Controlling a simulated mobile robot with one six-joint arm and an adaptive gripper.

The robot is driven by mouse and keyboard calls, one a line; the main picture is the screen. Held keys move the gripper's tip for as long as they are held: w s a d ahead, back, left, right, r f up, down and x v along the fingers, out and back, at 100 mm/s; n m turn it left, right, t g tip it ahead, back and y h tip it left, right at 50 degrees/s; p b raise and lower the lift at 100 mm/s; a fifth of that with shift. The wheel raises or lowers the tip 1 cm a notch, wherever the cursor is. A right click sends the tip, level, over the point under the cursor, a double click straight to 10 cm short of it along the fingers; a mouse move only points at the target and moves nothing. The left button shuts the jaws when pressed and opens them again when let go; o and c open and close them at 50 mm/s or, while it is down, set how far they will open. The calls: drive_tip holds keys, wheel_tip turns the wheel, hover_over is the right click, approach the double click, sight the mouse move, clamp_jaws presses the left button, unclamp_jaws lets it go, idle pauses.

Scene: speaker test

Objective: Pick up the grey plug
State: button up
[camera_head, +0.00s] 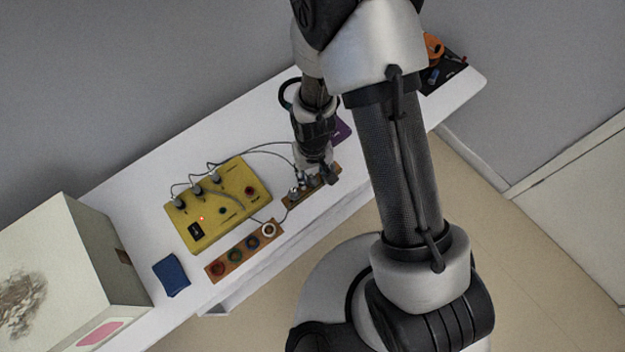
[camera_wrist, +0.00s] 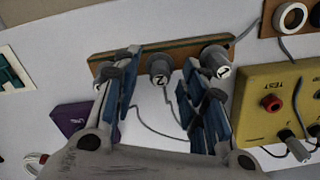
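A grey plug marked 2 (camera_wrist: 160,72) stands at a wooden rack (camera_wrist: 180,38) in the wrist view. Another grey plug marked 1 (camera_wrist: 217,62) stands at the rack's right end. A third dark grey piece is partly hidden behind my left finger. My gripper (camera_wrist: 158,82) is open, with one blue-padded finger on each side of plug 2 and visible gaps between. In the head view my gripper (camera_head: 315,172) is low over the rack (camera_head: 297,199) and hides part of it.
A wooden strip (camera_head: 226,263) with coloured rings, a blue item (camera_head: 172,275) and a purple item (camera_wrist: 72,119) lie on the white table (camera_head: 130,205). Thin cables cross nearby.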

sight(312, 175)
wheel_tip(312, 175, down, 2)
drive_tip(key=shift+r, duration=0.1)
drive_tip(key=shift+c, duration=0.5)
drive_tip(key=c, duration=0.6)
drive_tip(key=shift+r, duration=0.1)
wheel_tip(312, 175, up, 20)
drive_tip(key=p, duration=0.6)
